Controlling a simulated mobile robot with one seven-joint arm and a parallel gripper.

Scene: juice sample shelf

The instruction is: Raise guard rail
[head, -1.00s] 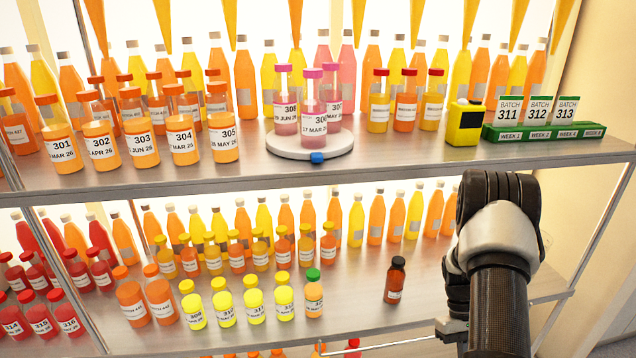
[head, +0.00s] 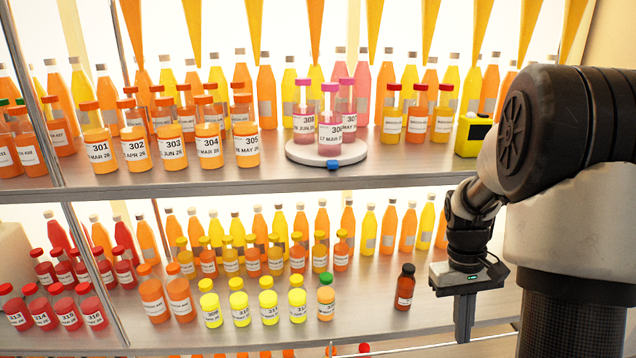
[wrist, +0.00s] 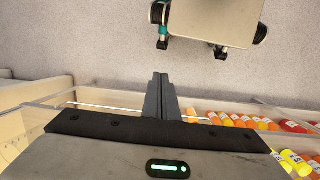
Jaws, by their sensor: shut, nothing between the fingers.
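A thin pale rod (head: 440,346), which looks like the guard rail, runs low along the front of the lower shelf at the bottom edge of the head view. Its full length and its ends are not clear. In the wrist view a thin white bar (wrist: 105,111) crosses behind the fingers, and I cannot tell if it is the same rod. My gripper (head: 464,335) points down in front of the lower shelf's right part, right of the brown bottle. It is shut and empty. In the wrist view its closed fingers (wrist: 160,80) show at the centre.
A brown bottle (head: 405,287) stands close left of my gripper. Yellow-capped bottles (head: 269,306) stand further left on the lower shelf. The upper shelf (head: 220,179) holds a turntable (head: 300,151) with pink-capped samples and a yellow device (head: 471,136).

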